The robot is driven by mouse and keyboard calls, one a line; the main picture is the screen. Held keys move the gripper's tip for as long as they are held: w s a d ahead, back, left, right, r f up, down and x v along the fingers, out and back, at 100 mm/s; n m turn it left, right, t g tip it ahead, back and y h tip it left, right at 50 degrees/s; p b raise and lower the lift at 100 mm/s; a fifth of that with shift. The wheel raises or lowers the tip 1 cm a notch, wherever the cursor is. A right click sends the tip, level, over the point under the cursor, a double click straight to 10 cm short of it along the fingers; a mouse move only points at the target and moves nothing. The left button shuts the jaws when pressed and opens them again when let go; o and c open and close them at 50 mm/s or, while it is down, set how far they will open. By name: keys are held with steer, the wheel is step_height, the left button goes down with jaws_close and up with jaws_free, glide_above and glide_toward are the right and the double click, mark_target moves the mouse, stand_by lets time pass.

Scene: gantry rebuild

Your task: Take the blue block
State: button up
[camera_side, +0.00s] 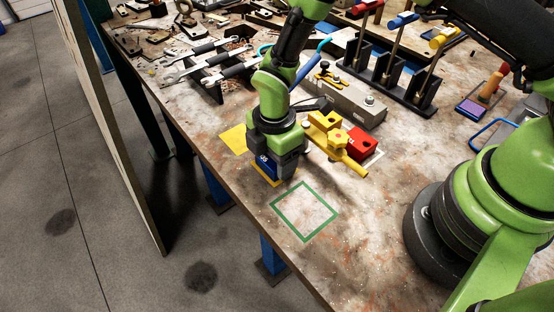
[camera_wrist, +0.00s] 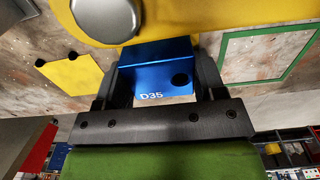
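The blue block (camera_wrist: 158,62), marked D35 and with a dark round hole, sits between the fingers of my gripper (camera_wrist: 160,82) in the wrist view. One finger lies along each side, with no clear gap showing. In the side view my gripper (camera_side: 267,163) points down near the table's front edge, and the blue block (camera_side: 266,163) shows low between its fingers. A yellow edge (camera_side: 264,179) shows right beneath the block. I cannot tell whether the block is clear of the surface.
A green square outline (camera_side: 305,211) lies empty to the right, a yellow square (camera_side: 233,139) to the left. Close behind my gripper are a yellow fixture (camera_side: 337,143) and a red block (camera_side: 361,144). A grey vise (camera_side: 345,99) and tool rack (camera_side: 389,76) stand farther back.

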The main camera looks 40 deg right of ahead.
steer(key=shift+r, duration=3.8)
